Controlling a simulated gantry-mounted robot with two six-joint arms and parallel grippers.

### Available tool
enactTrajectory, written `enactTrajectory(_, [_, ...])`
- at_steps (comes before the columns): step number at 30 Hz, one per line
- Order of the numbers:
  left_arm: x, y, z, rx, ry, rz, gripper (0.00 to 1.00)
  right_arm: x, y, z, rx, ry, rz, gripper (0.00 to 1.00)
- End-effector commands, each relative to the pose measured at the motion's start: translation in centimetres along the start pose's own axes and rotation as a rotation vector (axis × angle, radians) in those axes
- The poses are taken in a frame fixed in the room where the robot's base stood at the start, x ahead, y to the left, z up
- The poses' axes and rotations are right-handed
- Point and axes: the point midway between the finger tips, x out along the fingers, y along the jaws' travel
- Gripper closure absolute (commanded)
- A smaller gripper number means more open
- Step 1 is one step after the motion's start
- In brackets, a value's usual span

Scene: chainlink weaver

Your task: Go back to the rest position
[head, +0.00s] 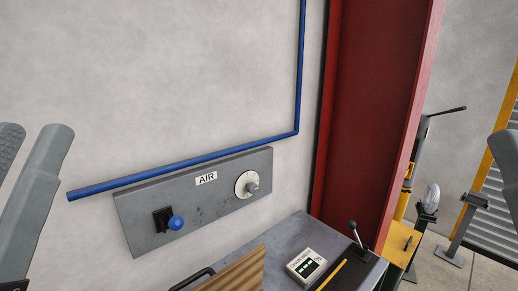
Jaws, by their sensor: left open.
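My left gripper (33,138) is at the left edge of the head view. Its two grey fingers point up and stand apart, with nothing visible between them. The finger nearest the edge is partly cut off. Part of my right gripper (507,150) shows as a grey finger at the right edge; the rest of it is out of view, so its opening cannot be told.
A grey AIR panel (140,212) with a blue knob (176,223) and a round dial (247,184) is on the wall, below a blue pipe (190,164). A grey bench (300,228) carries a small meter box (306,266) and a lever (355,236). A red column (375,100) rises behind it.

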Motion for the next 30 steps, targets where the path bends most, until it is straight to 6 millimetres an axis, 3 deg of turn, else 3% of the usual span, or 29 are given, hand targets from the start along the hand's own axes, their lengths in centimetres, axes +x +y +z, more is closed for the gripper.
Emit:
enactTrajectory(1, [3.5,0.0,-3.2,0.001,0.0,-0.001,0.53,3.5,0.0,-3.2,0.0,0.0,0.0,0.5])
enactTrajectory(12, [16.7,-0.1,-15.3,0.004,0.0,-0.003,0.53,16.7,0.1,-15.3,0.0,0.0,0.0,0.5])
enactTrajectory(15, [19.2,-0.1,-17.6,0.005,-0.001,-0.003,0.53,19.2,0.1,-17.7,0.0,0.0,0.0,0.5])
enactTrajectory(20, [21.0,-0.2,-19.3,0.005,-0.001,-0.003,0.53,21.0,0.1,-19.3,0.0,-0.001,0.0,0.5])
enactTrajectory(30, [20.4,-0.2,-18.7,0.005,0.0,-0.003,0.53,20.4,0.1,-18.7,0.0,-0.001,0.0,0.5])
